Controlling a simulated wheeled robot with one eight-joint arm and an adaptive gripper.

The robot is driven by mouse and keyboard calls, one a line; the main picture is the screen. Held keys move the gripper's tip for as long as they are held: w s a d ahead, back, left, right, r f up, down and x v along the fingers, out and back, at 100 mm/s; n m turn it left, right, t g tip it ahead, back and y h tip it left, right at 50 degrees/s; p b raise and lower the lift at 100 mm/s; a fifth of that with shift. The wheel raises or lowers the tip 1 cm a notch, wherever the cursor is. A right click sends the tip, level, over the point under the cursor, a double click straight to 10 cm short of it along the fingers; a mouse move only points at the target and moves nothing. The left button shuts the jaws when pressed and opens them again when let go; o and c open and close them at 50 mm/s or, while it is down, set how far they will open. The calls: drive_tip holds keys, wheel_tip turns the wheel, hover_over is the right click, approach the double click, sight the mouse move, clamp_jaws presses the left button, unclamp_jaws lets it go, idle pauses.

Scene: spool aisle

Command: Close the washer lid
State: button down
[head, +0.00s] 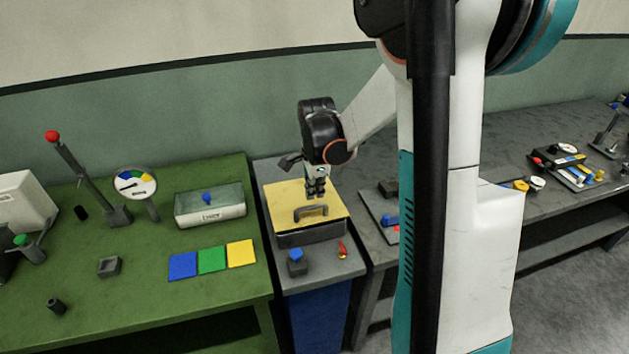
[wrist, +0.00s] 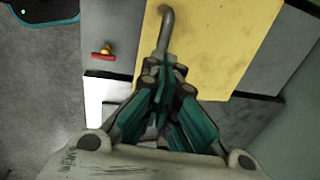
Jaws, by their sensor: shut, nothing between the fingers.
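The washer is a dark grey box (head: 311,234) on a grey stand, with a yellow lid (head: 287,197) on top. The lid looks flat or nearly flat over the box; I cannot tell whether a small gap is left. A grey bar handle (head: 311,212) stands on the lid near its front edge. My gripper (head: 316,192) points down over the lid, just behind the handle in the head view. In the wrist view the shut, empty fingers (wrist: 163,72) are close to the handle (wrist: 166,30), and the lid (wrist: 222,45) lies beyond them. Contact is unclear.
A blue-topped knob (head: 296,257) and a small red and yellow part (head: 342,250) are in front of the washer. A green bench (head: 150,265) with a grey case (head: 210,205) and coloured tiles is left. A grey bench with several parts is right.

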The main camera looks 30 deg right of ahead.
sight(315, 206)
drive_tip(key=shift+w+d+f+b, duration=0.15)
drive_tip(key=shift+f+b, duration=0.25)
drive_tip(key=shift+f, duration=1.4)
drive_tip(key=shift+f, duration=0.1)
drive_tip(key=shift+s+a+f+b, duration=0.1)
drive_tip(key=shift+s+f+b, duration=0.15)
drive_tip(key=shift+f+b, duration=0.3)
drive_tip(key=shift+s+a+f+b, duration=0.1)
drive_tip(key=shift+s+f+b, duration=0.15)
drive_tip(key=shift+f+b, duration=0.25)
drive_tip(key=shift+r+p, duration=0.3)
drive_tip(key=shift+p, duration=0.15)
wheel_tip(315, 206, up, 13)
drive_tip(key=s+a+p, duration=0.1)
drive_tip(key=s+p, duration=0.1)
drive_tip(key=p, duration=0.2)
drive_tip(key=shift+s+p, duration=0.25)
drive_tip(key=shift+p, duration=0.05)
drive_tip(key=shift+r, duration=0.1)
